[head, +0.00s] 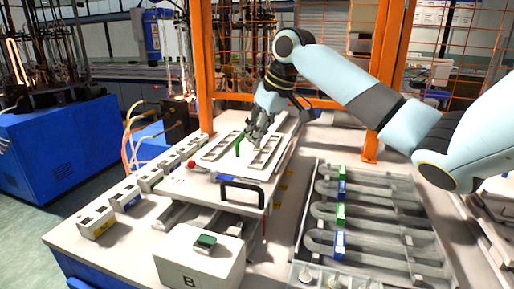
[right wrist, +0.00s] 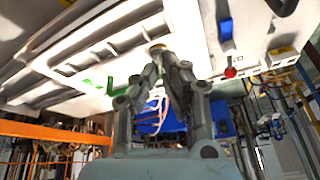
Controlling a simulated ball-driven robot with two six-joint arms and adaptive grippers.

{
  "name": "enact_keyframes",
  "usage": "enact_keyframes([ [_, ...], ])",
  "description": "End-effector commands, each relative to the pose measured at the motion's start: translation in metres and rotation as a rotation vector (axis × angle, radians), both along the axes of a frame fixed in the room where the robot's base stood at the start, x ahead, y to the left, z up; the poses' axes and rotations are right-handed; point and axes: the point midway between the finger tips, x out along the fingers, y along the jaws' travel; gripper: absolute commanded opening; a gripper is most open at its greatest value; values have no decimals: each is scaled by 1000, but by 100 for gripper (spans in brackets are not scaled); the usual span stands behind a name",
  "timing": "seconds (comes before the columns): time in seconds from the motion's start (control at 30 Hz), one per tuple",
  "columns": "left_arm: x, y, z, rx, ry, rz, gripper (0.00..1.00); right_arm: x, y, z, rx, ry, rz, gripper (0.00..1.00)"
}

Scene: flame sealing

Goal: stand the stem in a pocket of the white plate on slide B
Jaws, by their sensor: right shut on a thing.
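The white plate (head: 222,147) lies on the slide at the table's middle and has long recessed pockets. My right gripper (head: 257,140) reaches down over the plate from the right arm. In the right wrist view its fingers (right wrist: 160,58) are shut on a small yellowish piece, seemingly the stem (right wrist: 157,47), close to the plate's face (right wrist: 185,22). Most of the stem is hidden by the fingers. I cannot tell whether it touches a pocket. A box marked B (head: 190,270) stands in front of the slide. My left gripper is not in view.
A red knob (head: 191,164) and a dark handle (head: 242,190) sit on the slide's near side. A grey channelled tray (head: 385,215) with green and blue blocks lies right. Orange posts (head: 203,65) rise behind.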

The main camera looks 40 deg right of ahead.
Motion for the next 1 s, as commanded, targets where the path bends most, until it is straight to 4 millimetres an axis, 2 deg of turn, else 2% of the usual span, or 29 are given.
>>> enact_keyframes([
  [0.13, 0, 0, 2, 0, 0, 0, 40, 2, 2, -9, 0, 2, 0, 0],
  [0.37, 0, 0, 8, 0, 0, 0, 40, 1, 1, -40, 0, 2, 0, 0],
  [0.7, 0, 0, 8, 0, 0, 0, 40, 1, 1, -44, -1, 0, 0, 0],
  [0.73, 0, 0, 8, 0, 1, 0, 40, 1, 1, -44, -1, -1, 0, 9],
  [0.87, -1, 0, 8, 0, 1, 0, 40, 1, 1, -44, -1, 0, 1, 26],
  [1.0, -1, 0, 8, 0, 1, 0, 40, 1, 1, -44, -1, 0, 1, 29],
])
